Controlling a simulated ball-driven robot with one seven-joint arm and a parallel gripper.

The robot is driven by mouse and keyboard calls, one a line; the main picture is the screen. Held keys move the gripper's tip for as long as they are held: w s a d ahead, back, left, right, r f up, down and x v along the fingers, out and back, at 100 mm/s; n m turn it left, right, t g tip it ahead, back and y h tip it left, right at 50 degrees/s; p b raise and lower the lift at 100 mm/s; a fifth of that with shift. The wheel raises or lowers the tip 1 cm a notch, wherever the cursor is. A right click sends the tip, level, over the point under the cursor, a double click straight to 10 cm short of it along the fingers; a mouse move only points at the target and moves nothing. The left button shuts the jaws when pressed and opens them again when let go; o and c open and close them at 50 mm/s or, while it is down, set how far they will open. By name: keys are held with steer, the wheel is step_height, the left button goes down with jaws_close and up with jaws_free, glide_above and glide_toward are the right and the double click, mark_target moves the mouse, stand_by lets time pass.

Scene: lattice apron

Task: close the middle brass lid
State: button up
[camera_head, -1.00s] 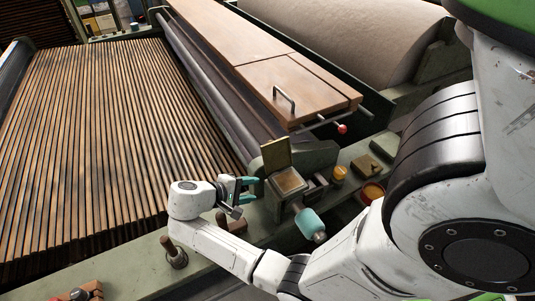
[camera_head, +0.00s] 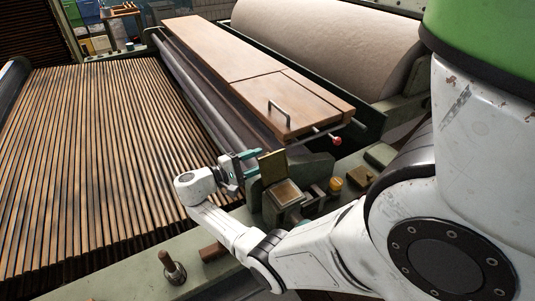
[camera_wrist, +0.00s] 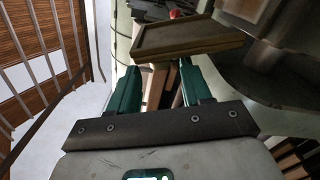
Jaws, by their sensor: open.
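The brass lid (camera_head: 273,167) stands open, roughly upright, at the back edge of a small square box (camera_head: 285,193) on the green machine rail. In the wrist view a flat, brown-framed panel that looks like this lid (camera_wrist: 188,38) lies just beyond my fingertips. My gripper (camera_head: 254,163) is open, with its teal fingers pointing right, just left of the lid. Whether a finger touches the lid cannot be told.
A wooden board with a metal handle (camera_head: 279,113) and a red-knobbed lever (camera_head: 336,140) lie behind. A yellow knob (camera_head: 335,184) and a small brass block (camera_head: 362,176) sit right of the box. A slatted wooden apron (camera_head: 90,165) fills the left. A dark peg (camera_head: 171,266) stands in front.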

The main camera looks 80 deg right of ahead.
mark_target(268, 157)
steer(key=shift+p+x, duration=0.4)
steer(key=shift+x, duration=1.8)
jaws_close()
